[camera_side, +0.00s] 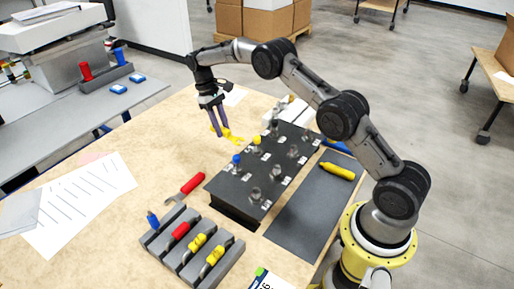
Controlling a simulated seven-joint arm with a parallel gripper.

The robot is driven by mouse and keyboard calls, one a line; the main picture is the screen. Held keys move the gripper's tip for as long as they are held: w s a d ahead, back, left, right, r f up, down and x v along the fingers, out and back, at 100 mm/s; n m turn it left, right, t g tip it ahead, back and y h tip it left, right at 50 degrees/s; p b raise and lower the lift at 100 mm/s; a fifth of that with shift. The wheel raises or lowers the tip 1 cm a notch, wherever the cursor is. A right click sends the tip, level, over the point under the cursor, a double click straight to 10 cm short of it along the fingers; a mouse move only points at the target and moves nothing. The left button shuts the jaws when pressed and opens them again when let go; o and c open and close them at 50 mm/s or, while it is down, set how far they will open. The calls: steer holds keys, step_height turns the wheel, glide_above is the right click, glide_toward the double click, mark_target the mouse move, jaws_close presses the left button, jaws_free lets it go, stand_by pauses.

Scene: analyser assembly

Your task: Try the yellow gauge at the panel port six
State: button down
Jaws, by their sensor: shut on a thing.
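My gripper (219,129) is at the upper middle of the side view, pointing down, shut on a yellow gauge (233,137). It holds the gauge beyond the far-left edge of the dark panel (228,186). The panel has several ports, most with grey fittings. A blue cap (237,160) and a yellow cap (257,139) sit on its left row. Small white labels lie beside the ports, too small to read, so I cannot tell which is port six. The gauge's exact height above the table is not clear.
A grey rack (160,243) in front holds blue, red and yellow-handled pieces. A red-handled tool (190,186) lies between rack and panel. A yellow tool (337,171) lies on the dark mat (306,215). A printed sheet (80,205) is at left. Bare table lies left of the panel.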

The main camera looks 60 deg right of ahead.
step_height(320, 180, up, 10)
stand_by(0.6)
